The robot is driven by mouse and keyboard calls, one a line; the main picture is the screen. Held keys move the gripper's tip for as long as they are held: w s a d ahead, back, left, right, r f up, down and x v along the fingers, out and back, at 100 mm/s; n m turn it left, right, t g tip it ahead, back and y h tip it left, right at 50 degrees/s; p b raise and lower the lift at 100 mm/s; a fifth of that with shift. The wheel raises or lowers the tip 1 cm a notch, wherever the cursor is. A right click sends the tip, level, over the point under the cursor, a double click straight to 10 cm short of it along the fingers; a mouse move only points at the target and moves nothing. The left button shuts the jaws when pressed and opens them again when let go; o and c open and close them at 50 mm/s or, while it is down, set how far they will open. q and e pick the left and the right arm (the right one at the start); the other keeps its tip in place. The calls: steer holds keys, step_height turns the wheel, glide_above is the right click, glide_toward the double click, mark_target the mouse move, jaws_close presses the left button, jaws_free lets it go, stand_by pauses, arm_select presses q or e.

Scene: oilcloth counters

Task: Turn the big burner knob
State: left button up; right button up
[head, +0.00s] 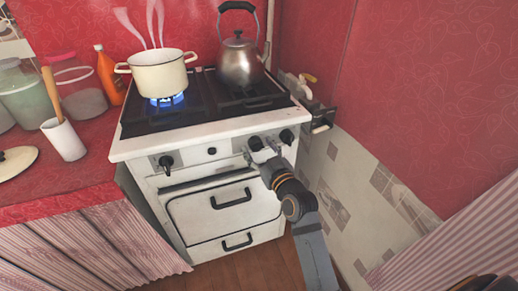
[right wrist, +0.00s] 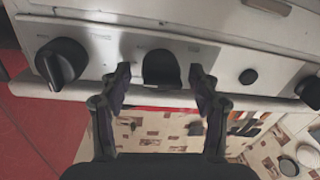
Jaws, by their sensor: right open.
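The white stove's front panel (head: 185,158) carries black knobs and a small button. One knob (head: 256,143) sits right of the panel's middle, just beyond my right gripper (head: 262,157). In the right wrist view that knob (right wrist: 161,68) stands between the two open fingers (right wrist: 160,85), with a gap at each side. Another knob (head: 286,136) is at the right end; it shows large at the left of the right wrist view (right wrist: 62,62). A further knob (head: 166,162) is at the panel's left. My left gripper is out of view.
A white pot (head: 160,75) steams over a lit blue flame (head: 167,100). A kettle (head: 240,62) stands on the right burner. Jars, an orange bottle (head: 108,75) and a utensil cup (head: 64,140) crowd the left counter. Oven door handles (head: 231,199) stick out below the panel.

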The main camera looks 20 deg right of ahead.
steer(key=c, duration=1.1)
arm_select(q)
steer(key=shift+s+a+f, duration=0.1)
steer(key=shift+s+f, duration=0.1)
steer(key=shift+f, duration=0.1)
arm_select(e)
steer(key=shift+r, duration=0.15)
steer(key=m+p, duration=0.3)
steer(key=m, duration=0.2)
steer(key=shift+t, duration=0.3)
steer(key=shift+m+p, duration=0.4)
steer(key=shift+m, duration=0.8)
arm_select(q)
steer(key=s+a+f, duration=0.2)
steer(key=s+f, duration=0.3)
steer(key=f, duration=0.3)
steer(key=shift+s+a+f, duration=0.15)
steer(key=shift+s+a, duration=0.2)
arm_select(e)
steer(key=shift+m+h, duration=0.3)
steer(key=shift+m, duration=0.5)
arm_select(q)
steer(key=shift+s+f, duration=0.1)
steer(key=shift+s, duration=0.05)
